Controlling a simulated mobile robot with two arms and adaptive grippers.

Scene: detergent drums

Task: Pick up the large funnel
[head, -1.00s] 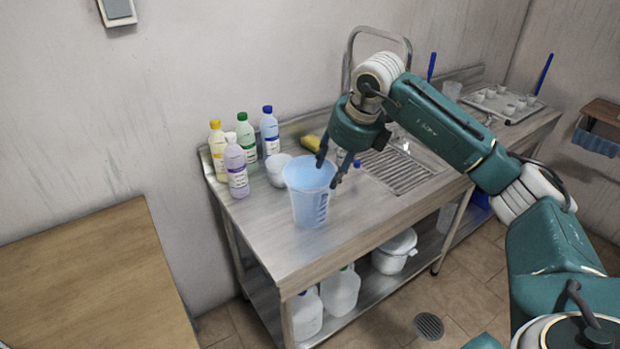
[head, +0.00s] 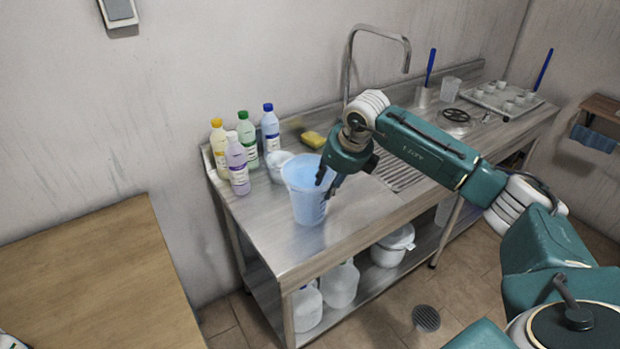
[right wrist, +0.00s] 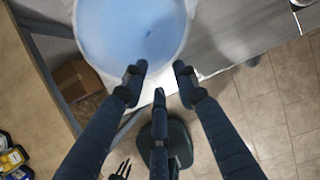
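I cannot make out a funnel for certain in either view. My right gripper (head: 326,187) is at the vessel's right side by the rim. In the right wrist view its three fingers (right wrist: 160,80) are spread with nothing between them, the tips close to the rim; contact is unclear. Dark prongs at that view's bottom may be my left gripper; its state is unclear.
Several bottles (head: 238,165), a white bowl (head: 279,166) and a yellow sponge (head: 313,139) stand behind the vessel on the counter (head: 275,240). A tap (head: 349,62) and a tray of cups (head: 500,100) are farther right.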

